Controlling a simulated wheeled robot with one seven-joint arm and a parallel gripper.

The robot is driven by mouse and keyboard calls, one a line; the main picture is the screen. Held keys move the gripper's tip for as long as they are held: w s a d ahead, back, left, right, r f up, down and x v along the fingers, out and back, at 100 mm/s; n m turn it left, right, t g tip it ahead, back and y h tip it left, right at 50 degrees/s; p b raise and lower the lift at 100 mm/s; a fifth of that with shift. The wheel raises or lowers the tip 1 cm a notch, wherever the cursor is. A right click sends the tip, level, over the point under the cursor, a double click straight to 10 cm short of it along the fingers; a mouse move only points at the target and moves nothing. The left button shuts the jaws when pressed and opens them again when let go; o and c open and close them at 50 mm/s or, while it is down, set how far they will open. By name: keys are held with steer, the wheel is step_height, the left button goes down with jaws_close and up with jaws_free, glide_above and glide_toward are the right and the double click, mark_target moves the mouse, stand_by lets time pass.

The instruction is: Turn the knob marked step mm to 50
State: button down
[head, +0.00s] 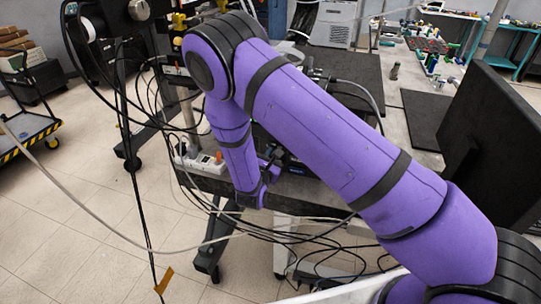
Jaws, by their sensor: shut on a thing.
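My purple arm reaches from the lower right across the view and bends down to the front edge of the bench. My gripper (271,160) is partly in view behind my wrist, close against dark equipment on the bench. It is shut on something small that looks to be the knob. My wrist hides the knob itself, its step mm marking and its pointer, so I cannot read its setting.
A white box with an orange part (218,157) sits just left of my wrist on the bench edge. Loose cables (300,240) hang below the bench. A dark monitor (492,145) stands at the right. A yellow-and-black-edged cart (28,135) is at the far left.

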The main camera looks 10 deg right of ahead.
steer(key=m, duration=0.5)
steer(key=shift+s+d+f, duration=0.2)
steer(key=shift+f, duration=0.05)
steer(key=shift+m, duration=0.3)
steer(key=c, duration=1.1)
jaws_free()
steer(key=shift+c, duration=0.2)
steer(key=v, duration=1)
steer(key=shift+s+a, duration=0.2)
steer(key=shift+s, duration=0.15)
